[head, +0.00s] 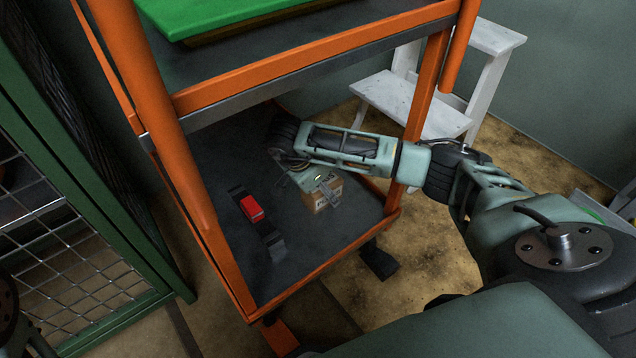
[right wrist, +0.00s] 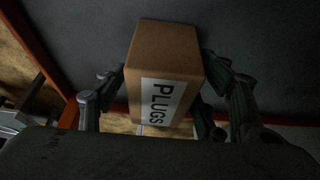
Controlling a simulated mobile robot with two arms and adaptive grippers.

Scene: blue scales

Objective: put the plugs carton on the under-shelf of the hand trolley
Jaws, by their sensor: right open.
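The plugs carton (head: 312,202) is a small brown box with a white label. It is on the dark under-shelf (head: 315,240) of the orange hand trolley (head: 168,140), near the shelf's right side. In the right wrist view the carton (right wrist: 160,60) shows its PLUGS label, between the fingers of my right gripper (right wrist: 165,108). The right gripper is open around the carton; whether a finger touches it I cannot tell. In the head view the gripper (head: 318,183) partly covers the carton. My left gripper is not in view.
A dark strap-like item with a red part (head: 252,208) lies on the under-shelf left of the carton. A green item (head: 230,15) lies on the upper shelf. Orange posts frame the shelf opening. A white step stool (head: 410,100) stands behind; a green mesh cage (head: 70,270) is at left.

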